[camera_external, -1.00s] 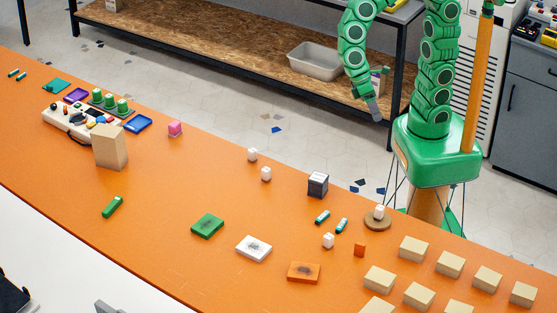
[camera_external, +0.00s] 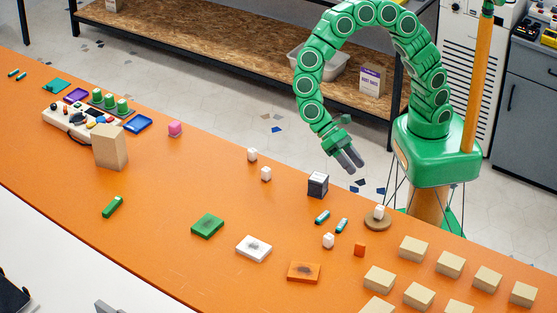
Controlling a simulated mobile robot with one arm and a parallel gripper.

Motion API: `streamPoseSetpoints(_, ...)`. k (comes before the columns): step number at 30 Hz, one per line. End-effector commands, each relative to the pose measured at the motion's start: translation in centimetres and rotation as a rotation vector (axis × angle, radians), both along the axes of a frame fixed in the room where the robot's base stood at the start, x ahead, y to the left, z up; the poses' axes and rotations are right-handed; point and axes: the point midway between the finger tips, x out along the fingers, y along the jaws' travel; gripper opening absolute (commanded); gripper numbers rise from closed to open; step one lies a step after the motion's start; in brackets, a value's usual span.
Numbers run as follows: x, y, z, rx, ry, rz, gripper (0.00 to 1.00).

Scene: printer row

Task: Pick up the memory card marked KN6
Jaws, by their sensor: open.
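No KN6 marking can be read in this view, and I cannot tell which item is the memory card. Small white pieces stand on the orange table (camera_external: 165,215): an upper one (camera_external: 252,154), one just below it (camera_external: 266,173), one nearer the front (camera_external: 328,240) and one on a round wooden disc (camera_external: 379,212). My gripper (camera_external: 351,161) is open and empty, above and beyond the table's back edge. It is to the upper right of a dark cube with a pale top (camera_external: 318,184).
Two teal-and-white cylinders (camera_external: 322,217) (camera_external: 341,225) lie near the dark cube. Green (camera_external: 207,225), white (camera_external: 254,248) and orange (camera_external: 303,272) pads lie in front. Several tan blocks (camera_external: 413,248) fill the right. A tall tan block (camera_external: 110,146) stands left.

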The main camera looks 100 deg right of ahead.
Motion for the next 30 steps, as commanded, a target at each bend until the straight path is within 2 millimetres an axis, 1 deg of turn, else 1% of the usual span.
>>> streamPoseSetpoints(1,0.5,0.8,-0.8,0.004,0.027,-0.016,0.56)
streamPoseSetpoints(3,1.3,1.8,-1.7,0.008,0.065,-0.044,0.56)
streamPoseSetpoints(9,3.6,4.4,-4.5,0.021,0.166,-0.128,0.56)
streamPoseSetpoints(15,5.6,6.7,-7.6,0.021,0.266,-0.209,0.56)
streamPoseSetpoints(18,6.5,7.6,-9.0,0.020,0.305,-0.244,0.56)
streamPoseSetpoints(21,7.1,8.1,-9.9,0.019,0.333,-0.269,0.56)
streamPoseSetpoints(24,7.4,8.4,-10.4,0.019,0.348,-0.283,0.56)
streamPoseSetpoints(27,7.4,8.8,-10.8,0.019,0.354,-0.288,0.56)
streamPoseSetpoints(30,6.8,9.8,-11.2,0.019,0.355,-0.287,0.56)
